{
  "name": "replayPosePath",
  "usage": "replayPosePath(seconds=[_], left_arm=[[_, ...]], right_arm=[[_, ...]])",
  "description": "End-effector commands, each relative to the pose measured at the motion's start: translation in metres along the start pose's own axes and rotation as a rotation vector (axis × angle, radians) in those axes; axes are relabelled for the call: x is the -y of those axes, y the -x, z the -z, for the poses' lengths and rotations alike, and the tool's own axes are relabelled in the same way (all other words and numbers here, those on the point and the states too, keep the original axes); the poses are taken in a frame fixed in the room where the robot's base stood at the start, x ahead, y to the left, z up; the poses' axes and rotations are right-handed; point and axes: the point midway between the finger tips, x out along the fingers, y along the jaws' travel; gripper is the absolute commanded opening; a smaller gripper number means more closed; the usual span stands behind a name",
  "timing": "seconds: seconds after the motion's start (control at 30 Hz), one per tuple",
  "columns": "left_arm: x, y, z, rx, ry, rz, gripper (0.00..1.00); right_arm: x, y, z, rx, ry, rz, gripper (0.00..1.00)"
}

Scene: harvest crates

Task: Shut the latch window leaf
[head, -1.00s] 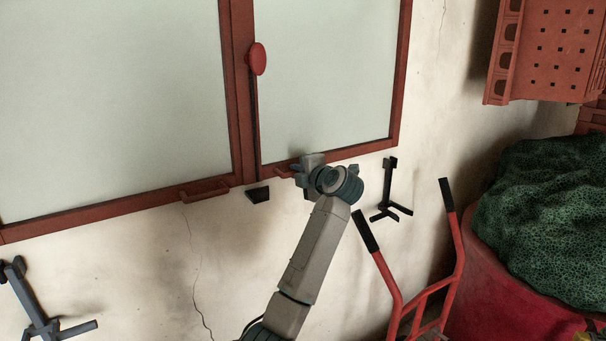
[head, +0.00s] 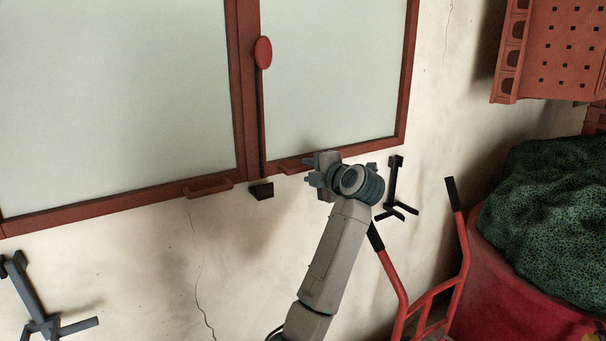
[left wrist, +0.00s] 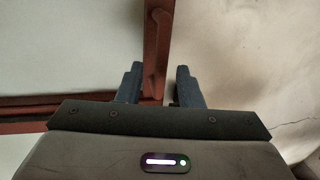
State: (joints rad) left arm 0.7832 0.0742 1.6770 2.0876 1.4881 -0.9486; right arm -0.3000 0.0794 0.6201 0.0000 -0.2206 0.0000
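The window has two pale panes in red-brown frames. Its right leaf (head: 330,70) meets the left leaf (head: 110,90) at a dark vertical seam. A small red handle (head: 288,169) is on the right leaf's bottom rail. My left gripper (head: 312,170) is just right of this handle, close to the rail. In the left wrist view its two fingers (left wrist: 158,86) are apart, with a red-brown rail and handle (left wrist: 157,65) showing between and beyond them. Contact cannot be told. My right gripper is not in view.
Another handle (head: 208,187) is on the left leaf's rail, and a black block (head: 261,190) is below the seam. Black wall brackets stand right (head: 394,190) and lower left (head: 38,300). A red hand truck (head: 462,250) and red tub (head: 500,290) fill the lower right.

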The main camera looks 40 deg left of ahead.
Motion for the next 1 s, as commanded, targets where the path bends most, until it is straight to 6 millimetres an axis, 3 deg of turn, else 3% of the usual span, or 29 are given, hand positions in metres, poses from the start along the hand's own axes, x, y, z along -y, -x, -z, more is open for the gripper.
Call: replayPosePath(seconds=[0.13,0.33,1.0], left_arm=[[0.003,0.031,-0.001,0.005,0.005,0.001,0.33],[0.001,0.054,0.000,0.002,0.001,0.000,0.33],[0.003,0.058,0.000,-0.007,-0.008,-0.009,0.33]], right_arm=[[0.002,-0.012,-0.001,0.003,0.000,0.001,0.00],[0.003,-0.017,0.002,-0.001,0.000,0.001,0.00],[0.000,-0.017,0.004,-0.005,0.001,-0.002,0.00]])
